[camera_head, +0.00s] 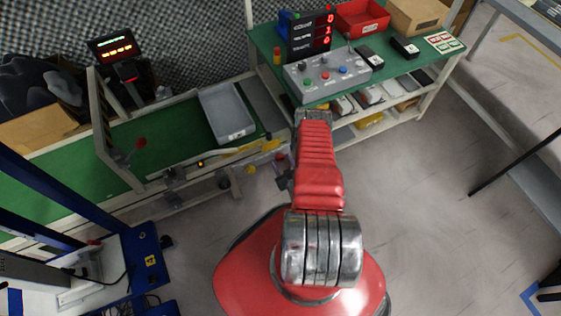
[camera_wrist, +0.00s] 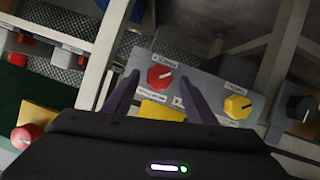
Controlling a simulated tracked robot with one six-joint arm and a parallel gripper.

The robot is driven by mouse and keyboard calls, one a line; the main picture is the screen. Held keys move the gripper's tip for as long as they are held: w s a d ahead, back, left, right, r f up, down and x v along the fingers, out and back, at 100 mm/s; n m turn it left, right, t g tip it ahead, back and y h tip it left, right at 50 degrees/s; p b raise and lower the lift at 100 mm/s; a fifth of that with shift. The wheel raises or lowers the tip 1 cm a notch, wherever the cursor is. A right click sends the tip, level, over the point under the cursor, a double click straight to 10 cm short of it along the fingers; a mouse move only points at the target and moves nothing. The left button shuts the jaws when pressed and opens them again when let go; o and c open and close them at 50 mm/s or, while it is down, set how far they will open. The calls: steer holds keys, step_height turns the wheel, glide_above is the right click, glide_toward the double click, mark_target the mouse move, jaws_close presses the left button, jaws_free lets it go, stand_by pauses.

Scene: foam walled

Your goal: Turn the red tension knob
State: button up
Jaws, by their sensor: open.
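The red knob (camera_wrist: 160,76) with a pale pointer line is on a grey panel (camera_wrist: 208,84) in the wrist view. Small labels above and below it are too blurred to read. My gripper (camera_wrist: 157,78) is open, with one dark finger on each side of the red knob in the picture. I cannot tell whether the fingertips reach around it or stop short, and no contact is clear. In the head view my arm hides most of the gripper, and I cannot make out the knob for sure.
A yellow knob (camera_wrist: 237,107) is right of the red one, with a black knob (camera_wrist: 300,107) further right. Other red knobs (camera_wrist: 20,55) are at the left. The head view shows a grey tray (camera_head: 226,112) and a button box (camera_head: 327,75); clear floor is at the right.

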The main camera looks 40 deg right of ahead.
steer(key=shift+x, duration=0.75)
